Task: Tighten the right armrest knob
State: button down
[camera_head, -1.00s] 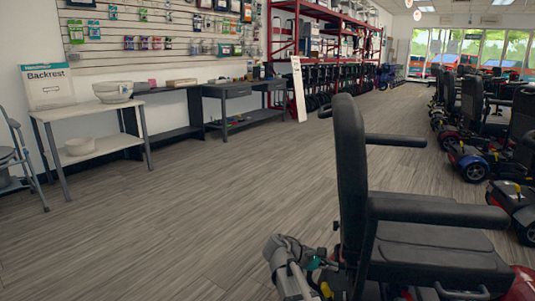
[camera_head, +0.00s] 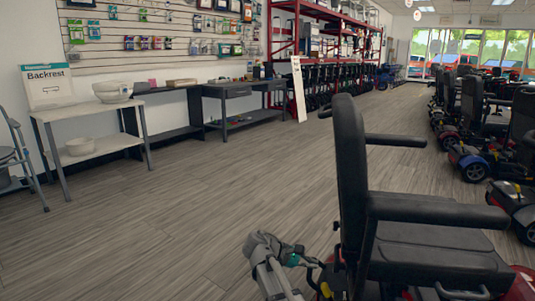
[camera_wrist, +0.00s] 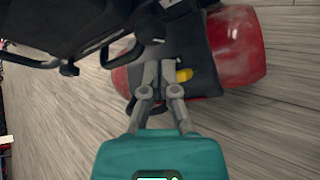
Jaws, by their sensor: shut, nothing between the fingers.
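The scooter seat (camera_head: 352,180) is black, with a tall backrest and two armrests. The near armrest (camera_head: 440,211) and the far armrest (camera_head: 395,140) both point right. My gripper (camera_head: 316,264) is low behind the seat back, left of the seat base. In the wrist view my gripper (camera_wrist: 160,66) has its grey fingers together and holds nothing; they lie in front of the scooter's dark rear body. A yellow part (camera_wrist: 184,75) shows just right of the fingers. I cannot make out the armrest knob for certain; contact with the scooter is unclear.
The scooter's red body (camera_wrist: 238,48) lies right of the fingers, and black seat parts (camera_wrist: 75,25) fill the upper left. A shelf table (camera_head: 92,112) stands at left. More scooters (camera_head: 475,150) line the right. The wooden floor between is open.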

aim_at(342, 269)
jog(key=shift+w+a+r+p, duration=0.1)
jog(key=shift+w+r+p, duration=0.2)
jog(key=shift+w, duration=0.3)
jog(key=shift+w+a+r+p, duration=0.1)
jog(key=shift+w+r+p, duration=0.2)
jog(key=shift+w, duration=0.3)
jog(key=shift+d, duration=0.15)
jog(key=s+d, duration=0.1)
jog(key=d, duration=0.5)
jog(key=shift+s+d, duration=0.25)
jog(key=shift+f+b, duration=0.35)
jog(key=shift+b, duration=0.05)
dwell(0.8)
jog(key=shift+s+a+f+b, duration=0.2)
jog(key=shift+s+f+b, duration=0.25)
jog(key=shift+s, duration=0.3)
dwell(1.0)
jog(key=shift+s, duration=0.1)
jog(key=shift+s+r+p, duration=0.2)
jog(key=shift+r+p, duration=0.1)
